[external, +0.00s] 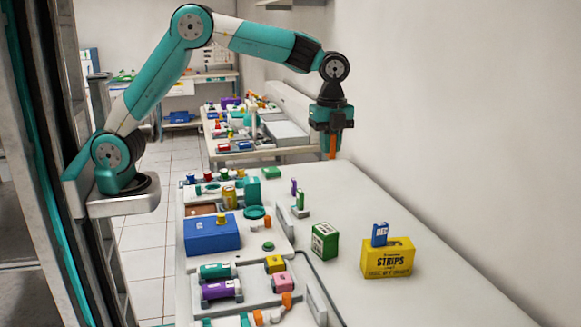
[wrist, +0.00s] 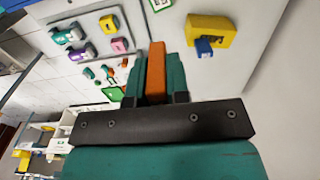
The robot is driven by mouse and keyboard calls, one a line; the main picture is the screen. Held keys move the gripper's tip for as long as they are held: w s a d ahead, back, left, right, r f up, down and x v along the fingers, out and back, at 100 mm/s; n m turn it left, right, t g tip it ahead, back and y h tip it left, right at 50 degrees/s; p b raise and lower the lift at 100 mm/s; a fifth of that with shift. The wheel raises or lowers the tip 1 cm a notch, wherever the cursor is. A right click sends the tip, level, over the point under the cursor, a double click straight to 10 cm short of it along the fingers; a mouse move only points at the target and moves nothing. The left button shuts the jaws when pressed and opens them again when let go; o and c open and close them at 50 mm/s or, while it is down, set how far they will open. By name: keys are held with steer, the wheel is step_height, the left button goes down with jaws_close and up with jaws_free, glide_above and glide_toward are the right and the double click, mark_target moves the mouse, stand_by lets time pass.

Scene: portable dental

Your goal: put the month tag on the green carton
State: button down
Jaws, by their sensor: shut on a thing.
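My gripper (external: 332,135) is high above the far part of the white counter, pointing down. It is shut on a slim orange piece (external: 332,153), which also shows between the fingers in the wrist view (wrist: 156,72); no lettering on it can be read, so I cannot tell if it is a month tag. The green carton (external: 325,241) stands upright on the counter, nearer the camera than the gripper, with nothing on its top. It is cut off at the top edge of the wrist view (wrist: 160,4). A blue tag marked DEC (external: 380,234) stands on the yellow STRIPS carton (external: 387,259).
Left of the green carton is a pale tray unit with a blue box (external: 211,234), teal and purple cylinders, and small colored blocks. Small purple and green pieces (external: 300,200) stand behind the carton. The counter's right side is bare up to the wall.

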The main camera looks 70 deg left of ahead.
mark_target(325, 229)
step_height(325, 229, down, 20)
steer(key=shift+s+d+r+p, duration=0.15)
steer(key=shift+r+p, duration=0.05)
steer(key=shift+p, duration=0.8)
steer(key=shift+f, duration=0.15)
steer(key=c, duration=1.1)
jaws_free()
